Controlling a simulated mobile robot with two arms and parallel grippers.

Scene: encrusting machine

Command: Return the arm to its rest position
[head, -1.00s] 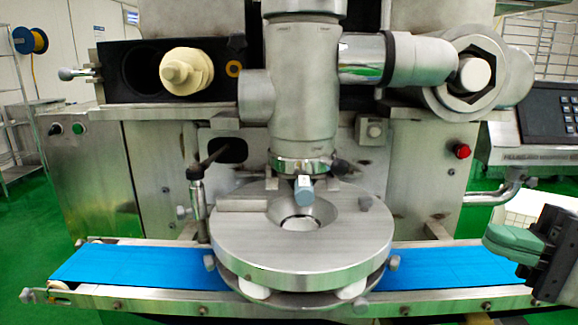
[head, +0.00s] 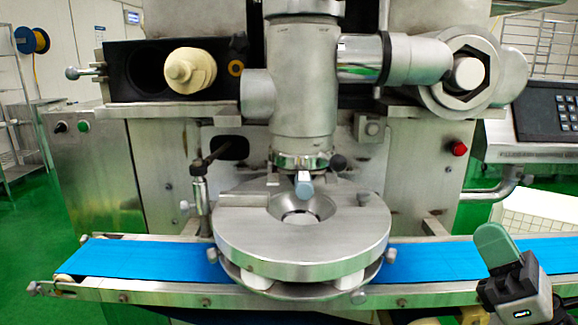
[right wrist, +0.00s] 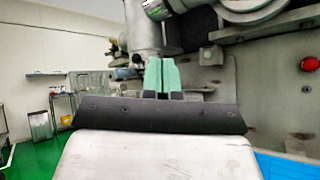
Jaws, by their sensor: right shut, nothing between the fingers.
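My right gripper (head: 492,240) is at the lower right in the head view, over the right part of the blue conveyor belt (head: 430,257). Its green fingers point up and to the left, and it holds nothing. In the right wrist view the two green fingers (right wrist: 161,75) are side by side and shut. The encrusting machine (head: 303,90) stands ahead, with its round steel plate (head: 300,240) above the belt, left of my gripper. My left gripper is not in the head view.
A control panel with a keypad (head: 547,110) stands at the right. A red button (head: 458,148) is on the machine's front. A white slotted crate (head: 540,215) is behind the belt at the right. A shelf rack (head: 25,110) stands at the far left.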

